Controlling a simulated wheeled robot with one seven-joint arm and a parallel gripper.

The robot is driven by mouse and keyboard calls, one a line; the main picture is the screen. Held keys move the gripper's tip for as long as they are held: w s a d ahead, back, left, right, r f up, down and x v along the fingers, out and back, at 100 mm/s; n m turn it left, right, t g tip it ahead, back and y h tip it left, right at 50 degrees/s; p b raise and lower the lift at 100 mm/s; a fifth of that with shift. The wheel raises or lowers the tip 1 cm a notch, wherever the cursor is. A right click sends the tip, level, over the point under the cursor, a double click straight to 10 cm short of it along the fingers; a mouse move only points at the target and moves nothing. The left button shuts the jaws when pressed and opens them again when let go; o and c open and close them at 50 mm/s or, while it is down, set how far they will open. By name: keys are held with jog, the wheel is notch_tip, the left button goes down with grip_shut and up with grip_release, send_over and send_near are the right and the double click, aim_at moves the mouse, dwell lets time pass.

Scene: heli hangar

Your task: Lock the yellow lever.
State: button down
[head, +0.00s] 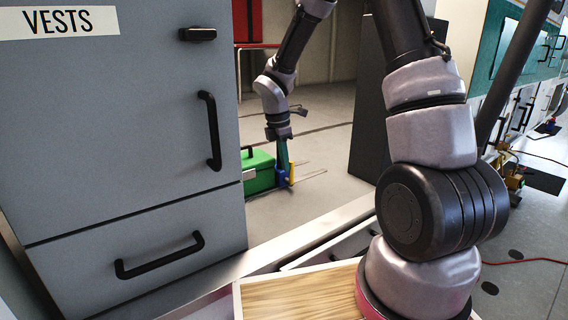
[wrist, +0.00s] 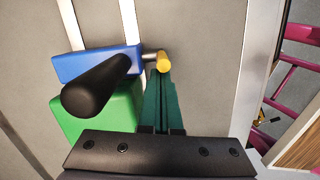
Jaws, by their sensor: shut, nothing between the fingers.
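The yellow lever (head: 291,174) is a small upright piece beside a blue part (head: 283,172), low down in the middle of the head view. In the wrist view its rounded yellow end (wrist: 163,62) sticks out on a short stem to the right of the blue block (wrist: 100,63). My gripper (head: 284,160) points down at it from above. Its dark green fingers (wrist: 162,80) are shut together and empty, with their tips right by the yellow end. I cannot tell whether they touch it. A black cylindrical grip (wrist: 95,86) stands over the blue block.
A green box (head: 259,175) sits left of the lever; green also shows in the wrist view (wrist: 110,112). A grey cabinet (head: 110,130) marked VESTS stands close at left. A dark panel (head: 370,130) stands right of the lever. Grey floor is clear behind it.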

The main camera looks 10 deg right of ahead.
jog(key=shift+w+d+y, duration=0.1)
jog(key=shift+d+y, duration=0.15)
jog(key=shift+y, duration=0.05)
jog(key=shift+w+d+r+g+y, duration=0.1)
jog(key=shift+w+d+g+y, duration=0.15)
jog(key=shift+d+y, duration=0.35)
jog(key=shift+w+d+g+y, duration=0.15)
jog(key=shift+d+g+y, duration=0.25)
jog(key=shift+y, duration=0.3)
jog(key=d+y, duration=0.1)
jog(key=w+d+g+y, duration=0.1)
jog(key=y, duration=0.1)
jog(key=f+y, duration=0.1)
jog(key=shift+w+d+g, duration=0.15)
jog(key=shift+d+g, duration=0.2)
jog(key=shift+d, duration=0.05)
jog(key=shift+r, duration=0.1)
jog(key=shift+s+a+f, duration=0.3)
jog(key=shift+s+a, duration=0.05)
jog(key=shift+a, duration=0.35)
jog(key=shift+r, duration=0.1)
jog(key=v, duration=1)
jog(key=shift+w+d, duration=0.15)
jog(key=shift+d, duration=0.2)
